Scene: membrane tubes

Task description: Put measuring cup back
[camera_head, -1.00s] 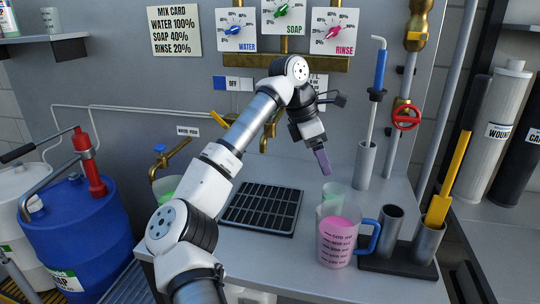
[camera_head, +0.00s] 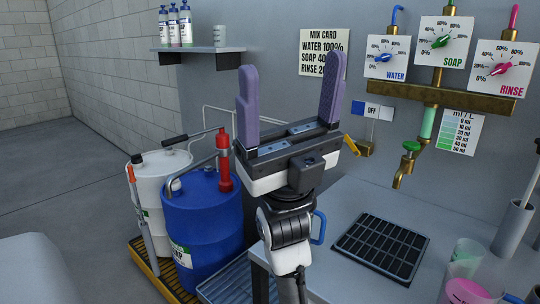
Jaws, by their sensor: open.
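My gripper (camera_head: 290,95) is raised in the middle of the picture, open and empty, with its two purple fingers pointing up and wide apart. A clear measuring cup with pink liquid (camera_head: 465,292) stands on the counter at the bottom right, cut off by the picture's edge. A smaller clear cup (camera_head: 468,252) stands just behind it. A blue handle (camera_head: 319,228) shows just right of my wrist, at the counter's left end; the body of whatever it belongs to is hidden behind my arm. My gripper touches none of these.
A black drain grate (camera_head: 381,248) lies on the counter under a brass tap (camera_head: 405,165). A blue drum (camera_head: 201,225) and a white drum (camera_head: 155,200) stand left of the counter. A shelf (camera_head: 200,50) holds several bottles. The floor at left is clear.

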